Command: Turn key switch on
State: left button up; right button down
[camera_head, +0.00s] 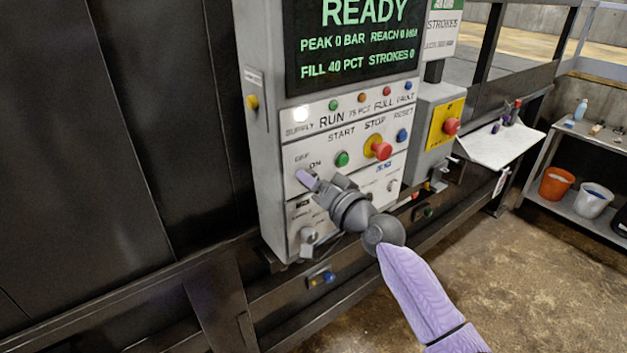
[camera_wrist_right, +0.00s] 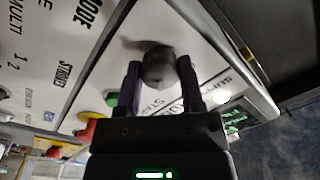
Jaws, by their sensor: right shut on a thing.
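My right gripper (camera_head: 310,180) reaches the left side of the white control panel (camera_head: 311,133), just below the "ON" lettering. In the right wrist view its two dark fingers (camera_wrist_right: 160,85) are shut on a dark round knob, the key switch (camera_wrist_right: 159,66). In the head view the gripper covers the switch, so its turned position cannot be read there. The screen (camera_head: 352,40) above reads READY. My left gripper is not in view.
Close to the gripper are a green start button (camera_head: 342,159), a red stop button (camera_head: 381,151) and a selector knob (camera_head: 308,237) below. A red mushroom button (camera_head: 451,126) sits on a yellow plate at right. A shelf with buckets (camera_head: 556,184) stands far right.

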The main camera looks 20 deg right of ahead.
jog(key=shift+m, duration=0.8)
jog(key=shift+c, duration=1.1)
grip_release()
jog(key=shift+s, duration=0.1)
jog(key=v, duration=0.9)
jog(key=shift+s, duration=0.35)
jog(key=shift+d, duration=0.15)
